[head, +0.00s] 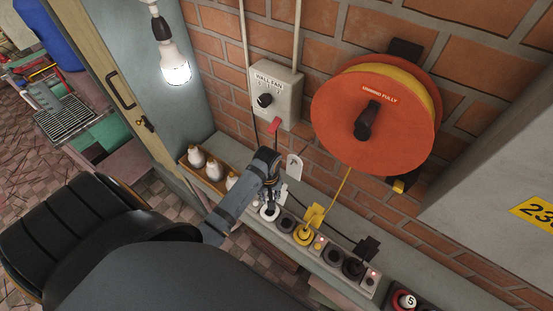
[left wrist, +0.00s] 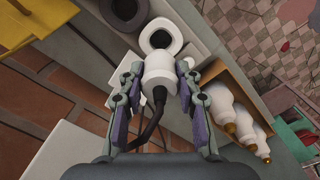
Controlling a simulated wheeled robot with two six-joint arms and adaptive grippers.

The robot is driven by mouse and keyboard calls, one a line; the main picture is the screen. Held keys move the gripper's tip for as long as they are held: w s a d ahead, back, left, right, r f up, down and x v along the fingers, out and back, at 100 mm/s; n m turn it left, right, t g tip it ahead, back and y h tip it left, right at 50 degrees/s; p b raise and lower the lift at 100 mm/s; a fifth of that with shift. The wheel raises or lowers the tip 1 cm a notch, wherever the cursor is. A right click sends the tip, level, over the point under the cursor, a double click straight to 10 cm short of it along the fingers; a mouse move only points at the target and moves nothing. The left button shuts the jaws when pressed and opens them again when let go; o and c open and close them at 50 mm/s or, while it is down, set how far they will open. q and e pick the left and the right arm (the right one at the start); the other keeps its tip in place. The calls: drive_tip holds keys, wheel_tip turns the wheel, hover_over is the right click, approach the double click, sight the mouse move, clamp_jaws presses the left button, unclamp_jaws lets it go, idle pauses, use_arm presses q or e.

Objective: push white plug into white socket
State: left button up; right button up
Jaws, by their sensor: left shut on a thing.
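The white plug (left wrist: 158,74), with a black cable trailing back from it, is held between the two fingers of my left gripper (left wrist: 159,68). Its front end points at the white socket (left wrist: 160,38), a white ring with a dark opening, just ahead of it in the left wrist view. Whether plug and socket touch, I cannot tell. In the head view the white socket (head: 269,212) is at the left end of the socket strip, and my left gripper (head: 271,198) is right over it, hiding most of the plug. My right gripper is not in view.
The strip continues right with a grey socket (head: 286,225), a yellow plug (head: 314,214) and a black plug (head: 366,247). A wall fan switch (head: 276,94) and an orange reel (head: 376,115) hang on the brick wall.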

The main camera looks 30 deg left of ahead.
use_arm(q)
drive_tip(key=shift+s, duration=0.3)
drive_tip(key=shift+s+f, duration=0.1)
drive_tip(key=shift+f, duration=0.15)
hover_over(270, 213)
wheel_tip(270, 213, down, 4)
drive_tip(key=shift+f, duration=0.4)
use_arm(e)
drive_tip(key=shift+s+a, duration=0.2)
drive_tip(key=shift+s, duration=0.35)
use_arm(q)
drive_tip(key=shift+f, duration=0.1)
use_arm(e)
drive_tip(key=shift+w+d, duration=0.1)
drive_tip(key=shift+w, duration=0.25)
use_arm(q)
drive_tip(key=shift+f+b, duration=0.5)
drive_tip(key=shift+f, duration=0.9)
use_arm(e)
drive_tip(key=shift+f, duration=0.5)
